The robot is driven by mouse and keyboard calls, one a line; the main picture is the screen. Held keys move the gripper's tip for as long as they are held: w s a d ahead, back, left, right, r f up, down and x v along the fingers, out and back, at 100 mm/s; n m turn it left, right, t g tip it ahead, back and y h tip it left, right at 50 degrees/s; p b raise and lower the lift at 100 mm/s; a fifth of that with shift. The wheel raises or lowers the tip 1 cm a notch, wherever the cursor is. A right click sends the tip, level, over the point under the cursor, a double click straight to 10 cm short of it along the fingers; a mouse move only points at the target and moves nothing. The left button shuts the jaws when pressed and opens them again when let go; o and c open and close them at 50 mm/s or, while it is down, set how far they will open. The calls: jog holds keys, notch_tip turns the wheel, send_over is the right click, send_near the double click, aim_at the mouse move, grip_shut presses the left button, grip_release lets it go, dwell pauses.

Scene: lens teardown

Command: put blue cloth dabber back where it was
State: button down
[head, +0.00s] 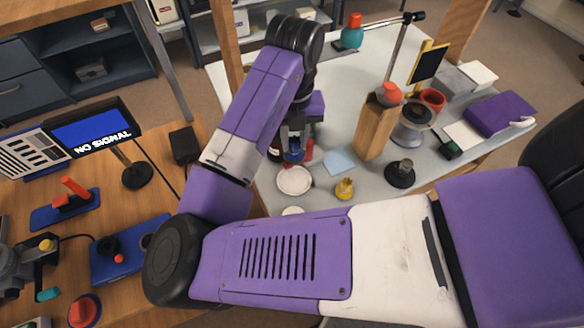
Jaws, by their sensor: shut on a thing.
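My gripper (295,143) points down over the white table, partly hidden by my own arm. It is shut on a small blue thing, which looks like the blue cloth dabber (293,156). The dabber is just above the far side of a round white dish (294,181); I cannot tell whether it touches anything. A flat light-blue square (340,160) lies to the right of the dish. A red thing (309,152) and a dark item show close around the gripper, partly hidden.
A wooden post (226,45) rises at the table's left edge.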

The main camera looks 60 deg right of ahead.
notch_tip(320, 180, down, 12)
jog(key=shift+f+p, duration=0.1)
jog(key=shift+p, duration=0.25)
jog(key=c, duration=1.2)
grip_release()
jog(key=shift+s+f, duration=0.1)
jog(key=shift+o, duration=0.2)
